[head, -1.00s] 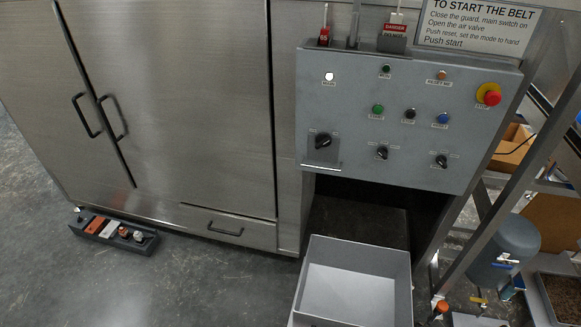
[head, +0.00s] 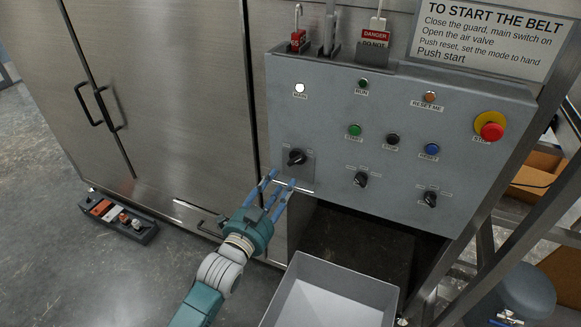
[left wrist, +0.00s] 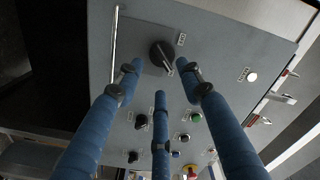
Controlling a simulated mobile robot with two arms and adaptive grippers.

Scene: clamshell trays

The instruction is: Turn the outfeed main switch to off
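The main switch is a large black rotary knob (head: 296,157) on a square plate at the left of the grey control panel (head: 330,100). In the left wrist view the knob (left wrist: 162,55) is just beyond the fingertips. My left gripper (head: 277,183) has blue fingers, spread apart and empty, just below and left of the knob. It also shows in the left wrist view (left wrist: 160,85), and no finger clearly touches the knob. The white lamp (head: 300,88) labelled MAIN looks lit above the knob. My right gripper is not in view.
Two smaller black selectors (head: 361,180) (head: 430,198) sit right of the main switch. Green, black and blue buttons and a red emergency stop (head: 492,131) are above. A metal bar (head: 293,188) runs under the switch. A grey bin (head: 335,297) stands below; padlocks and tags hang on top.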

